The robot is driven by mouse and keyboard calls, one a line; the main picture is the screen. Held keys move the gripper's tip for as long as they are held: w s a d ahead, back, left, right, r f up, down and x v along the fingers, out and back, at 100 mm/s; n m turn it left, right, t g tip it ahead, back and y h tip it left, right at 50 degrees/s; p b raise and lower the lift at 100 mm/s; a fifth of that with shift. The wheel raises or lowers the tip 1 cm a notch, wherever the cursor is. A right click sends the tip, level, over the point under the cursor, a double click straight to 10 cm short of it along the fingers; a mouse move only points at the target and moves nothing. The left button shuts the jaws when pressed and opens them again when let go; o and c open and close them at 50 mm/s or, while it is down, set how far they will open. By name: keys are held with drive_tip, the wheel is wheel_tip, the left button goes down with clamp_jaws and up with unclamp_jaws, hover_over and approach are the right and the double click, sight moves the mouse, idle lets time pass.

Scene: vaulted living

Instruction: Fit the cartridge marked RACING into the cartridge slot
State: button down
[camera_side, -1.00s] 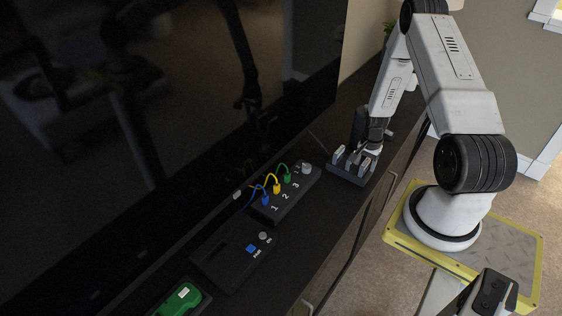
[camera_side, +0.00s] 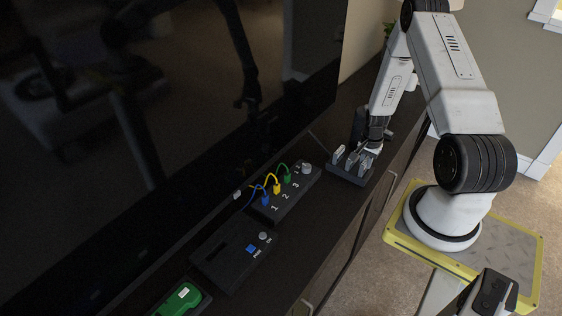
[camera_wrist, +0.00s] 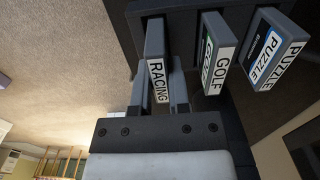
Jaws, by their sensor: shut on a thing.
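The grey cartridge marked RACING (camera_wrist: 156,68) stands in the dark rack (camera_wrist: 125,12), its label facing the wrist camera. My gripper (camera_wrist: 160,92) has one finger on each side of it and is shut on it. In the side view my gripper (camera_side: 368,150) is down at the rack (camera_side: 345,178), where the fingers and cartridges are hard to tell apart. The black console (camera_side: 228,262) lies further left on the cabinet, with a dark slot in its top that is only faintly visible.
Cartridges marked GOLF (camera_wrist: 219,62) and PUZZLE (camera_wrist: 275,58) stand beside RACING. Between rack and console is a switch box (camera_side: 290,203) with blue, yellow and green cables. A green device (camera_side: 183,299) lies at lower left. The large screen (camera_side: 170,120) rises behind.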

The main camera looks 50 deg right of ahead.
drive_tip(key=shift+r, duration=0.6)
drive_tip(key=s+a+r, duration=0.9)
drive_tip(key=s+r, duration=0.1)
drive_tip(key=r, duration=0.1)
drive_tip(key=shift+s+a+r, duration=0.2)
drive_tip(key=shift+w, duration=0.1)
idle(0.3)
